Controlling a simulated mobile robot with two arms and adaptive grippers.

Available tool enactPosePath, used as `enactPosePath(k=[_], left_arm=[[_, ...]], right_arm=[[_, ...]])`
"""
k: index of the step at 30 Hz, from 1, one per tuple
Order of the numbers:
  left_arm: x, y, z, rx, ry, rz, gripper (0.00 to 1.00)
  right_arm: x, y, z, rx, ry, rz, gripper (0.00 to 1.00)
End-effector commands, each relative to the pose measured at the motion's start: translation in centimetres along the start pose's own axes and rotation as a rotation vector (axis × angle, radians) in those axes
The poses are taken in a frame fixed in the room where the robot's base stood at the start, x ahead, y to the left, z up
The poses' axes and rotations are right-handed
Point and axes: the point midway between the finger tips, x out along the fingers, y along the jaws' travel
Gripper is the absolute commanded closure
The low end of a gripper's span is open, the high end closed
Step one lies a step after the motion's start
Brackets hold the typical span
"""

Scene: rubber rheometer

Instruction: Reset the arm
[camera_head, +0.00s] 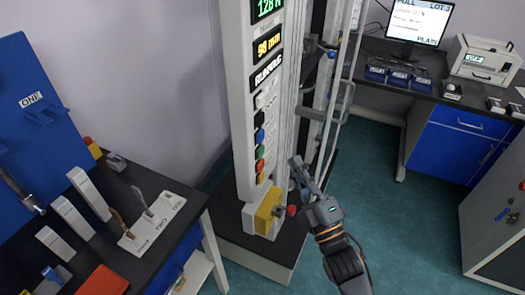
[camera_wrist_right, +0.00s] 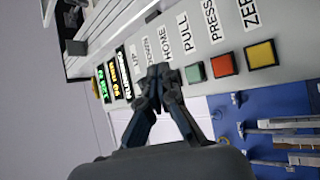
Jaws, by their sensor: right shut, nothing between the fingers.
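The tall grey testing machine (camera_head: 243,90) stands in the middle of the head view, with lit displays above a column of coloured buttons (camera_head: 260,150). My right gripper (camera_head: 296,163) is shut and empty, to the right of this panel. My left gripper is not in view.
A yellow box (camera_head: 266,211) with a red knob (camera_head: 291,210) juts from the machine's lower front, close to my right wrist. A dark bench (camera_head: 180,228) with sample holders is at left. A desk with a monitor (camera_head: 418,22) is at back right. Open floor lies right.

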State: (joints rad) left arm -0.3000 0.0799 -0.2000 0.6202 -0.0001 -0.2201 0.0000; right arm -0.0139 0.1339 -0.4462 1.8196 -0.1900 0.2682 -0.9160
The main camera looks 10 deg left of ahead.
Motion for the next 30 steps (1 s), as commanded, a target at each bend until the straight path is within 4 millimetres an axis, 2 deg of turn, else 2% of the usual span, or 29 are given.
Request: enactPosePath(k=[14,17,20,23,24,26,29,30], left_arm=[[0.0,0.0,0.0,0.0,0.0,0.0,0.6],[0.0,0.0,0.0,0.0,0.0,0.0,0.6],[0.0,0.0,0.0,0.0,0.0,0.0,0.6],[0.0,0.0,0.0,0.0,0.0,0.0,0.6],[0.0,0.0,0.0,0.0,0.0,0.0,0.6],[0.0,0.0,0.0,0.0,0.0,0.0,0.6],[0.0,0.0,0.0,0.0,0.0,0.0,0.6],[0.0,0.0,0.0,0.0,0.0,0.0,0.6]], right_arm=[[0.0,-0.1,0.0,0.001,-0.002,-0.002,1.0],[-0.5,-1.5,0.9,0.024,-0.026,-0.032,1.0],[-2.0,-5.1,3.2,0.087,-0.094,-0.111,1.0],[-5.1,-10.4,6.5,0.185,-0.207,-0.224,1.0],[-6.8,-12.7,7.9,0.229,-0.26,-0.272,1.0],[-9.6,-16.0,9.7,0.297,-0.343,-0.34,1.0],[-14.9,-21.1,12.2,0.404,-0.485,-0.443,1.0],[-17.2,-22.9,13.0,0.445,-0.544,-0.48,1.0]])
